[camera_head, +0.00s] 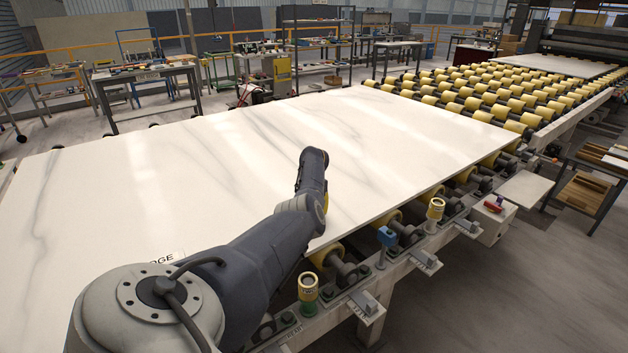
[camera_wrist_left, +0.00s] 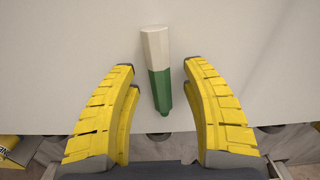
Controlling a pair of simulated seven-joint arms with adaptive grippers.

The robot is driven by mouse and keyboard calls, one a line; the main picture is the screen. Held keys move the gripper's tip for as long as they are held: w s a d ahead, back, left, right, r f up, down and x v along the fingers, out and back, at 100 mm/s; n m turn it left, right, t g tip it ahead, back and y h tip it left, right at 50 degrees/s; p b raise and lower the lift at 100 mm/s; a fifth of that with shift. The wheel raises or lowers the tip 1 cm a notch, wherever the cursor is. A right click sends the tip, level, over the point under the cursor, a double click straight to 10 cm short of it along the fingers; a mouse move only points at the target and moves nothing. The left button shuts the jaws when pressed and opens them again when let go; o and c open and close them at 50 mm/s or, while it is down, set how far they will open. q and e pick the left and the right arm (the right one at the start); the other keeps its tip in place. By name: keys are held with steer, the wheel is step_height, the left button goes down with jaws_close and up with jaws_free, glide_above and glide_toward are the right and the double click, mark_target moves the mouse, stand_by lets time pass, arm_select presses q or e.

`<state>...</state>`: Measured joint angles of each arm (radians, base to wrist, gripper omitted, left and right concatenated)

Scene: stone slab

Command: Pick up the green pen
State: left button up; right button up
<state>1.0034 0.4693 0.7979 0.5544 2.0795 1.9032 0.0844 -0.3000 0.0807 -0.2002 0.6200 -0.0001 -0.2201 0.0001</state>
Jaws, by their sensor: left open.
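The green pen (camera_wrist_left: 161,90) shows in the left wrist view, with a green lower body and a cream upper part. It lies on the pale slab, near its edge, pointing roughly up the picture. My left gripper (camera_wrist_left: 158,67) is open, with one yellow finger on each side of the pen. There are gaps on both sides, and neither finger appears to touch it. In the head view my left arm reaches over the slab's front edge, and I cannot make out the pen or the fingers there. My right gripper is in neither view.
The white veined slab (camera_head: 230,130) lies on a roller conveyor, its top mostly clear. Yellow rollers (camera_head: 470,92) continue at the back right.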

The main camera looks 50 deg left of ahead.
arm_select(q)
steer(key=shift+f, duration=0.3)
steer(key=shift+c, duration=0.2)
jaws_close()
